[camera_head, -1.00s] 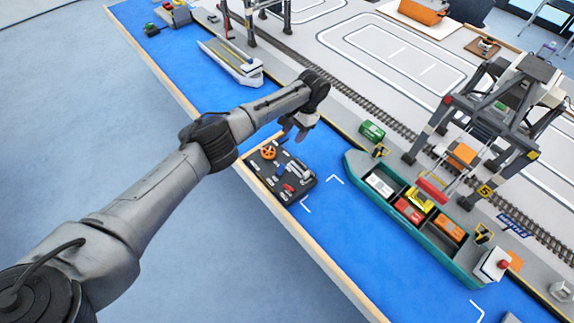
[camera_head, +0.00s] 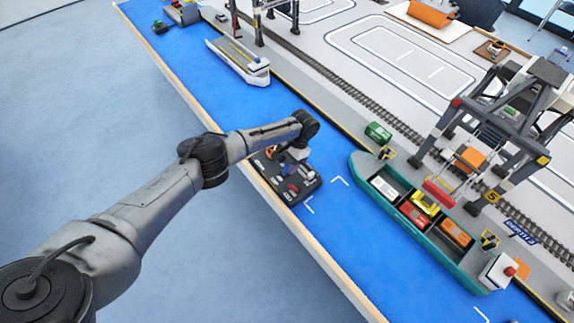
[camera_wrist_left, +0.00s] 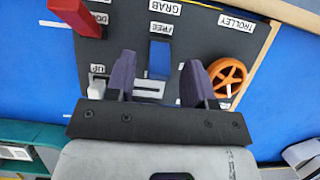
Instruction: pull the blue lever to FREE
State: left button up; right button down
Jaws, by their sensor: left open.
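The blue lever (camera_wrist_left: 160,58) stands on the dark control panel (camera_wrist_left: 205,40), just below the FREE label (camera_wrist_left: 161,29) in the left wrist view. My left gripper (camera_wrist_left: 161,76) is open, with one dark finger on each side of the lever's line. The lever shows in the gap, and I see no finger touching it. A grey metal plate (camera_wrist_left: 149,88) lies below the lever. In the head view my left gripper (camera_head: 292,156) is over the panel (camera_head: 305,191), and the arm hides part of it. My right gripper is not in view.
An orange wheel (camera_wrist_left: 228,76) sits close right of the fingers. A red lever (camera_wrist_left: 76,15) and a white knob (camera_wrist_left: 97,88) are on the left. A green ship (camera_head: 376,198) with containers and a gantry crane (camera_head: 500,110) stand to the panel's right.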

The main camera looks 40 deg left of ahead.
pick_arm(q)
jog(key=shift+s+f, duration=0.2)
jog(key=shift+f, duration=0.3)
